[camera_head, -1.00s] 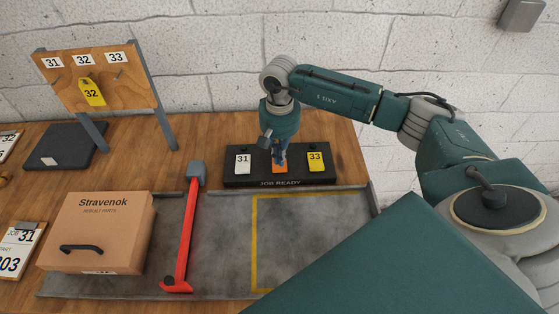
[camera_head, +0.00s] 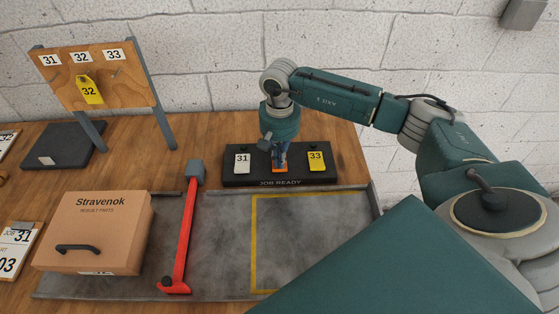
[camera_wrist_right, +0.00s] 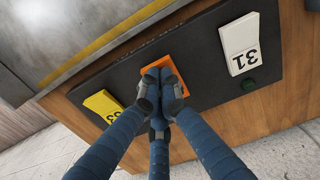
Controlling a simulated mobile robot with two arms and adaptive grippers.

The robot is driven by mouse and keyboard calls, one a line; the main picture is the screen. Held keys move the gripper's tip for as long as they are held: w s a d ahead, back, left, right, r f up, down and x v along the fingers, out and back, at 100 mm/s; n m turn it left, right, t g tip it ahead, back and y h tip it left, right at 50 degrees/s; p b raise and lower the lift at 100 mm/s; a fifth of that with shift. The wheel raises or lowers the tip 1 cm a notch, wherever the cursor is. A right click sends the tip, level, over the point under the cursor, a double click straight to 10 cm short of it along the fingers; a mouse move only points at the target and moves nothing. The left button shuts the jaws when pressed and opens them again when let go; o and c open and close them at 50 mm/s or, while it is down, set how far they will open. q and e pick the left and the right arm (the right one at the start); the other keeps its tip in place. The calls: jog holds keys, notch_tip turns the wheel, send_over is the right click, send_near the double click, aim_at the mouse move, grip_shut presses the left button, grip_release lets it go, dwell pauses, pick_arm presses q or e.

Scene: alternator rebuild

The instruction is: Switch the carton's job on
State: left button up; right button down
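The black JOB READY panel (camera_head: 240,181) lies at the back of the bench. It bears a white switch marked 31 (camera_head: 242,163), an orange switch (camera_head: 278,172) in the middle and a yellow switch marked 33 (camera_head: 317,162). My right gripper (camera_head: 280,168) points down at the orange switch and covers most of it. In the right wrist view its fingertips (camera_wrist_right: 162,90) are closed together at the orange face (camera_wrist_right: 168,54), seemingly touching it; any number there is hidden. The brown Stravenok carton (camera_head: 97,230) sits at front left; its low label is only partly visible. My left gripper is out of view.
A red lever-like bar (camera_head: 184,240) lies right of the carton on the grey mat (camera_head: 222,230). A yellow-outlined area on the mat is empty. A wooden board (camera_head: 120,92) with hooks 31, 32, 33 holds a yellow tag 32 (camera_head: 89,91). A job card (camera_head: 15,245) lies at left.

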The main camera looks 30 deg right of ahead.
jog(key=shift+f, duration=0.3)
jog(key=shift+r+p, duration=1.4)
jog(key=shift+r, duration=2.15)
jog(key=shift+f, duration=0.1)
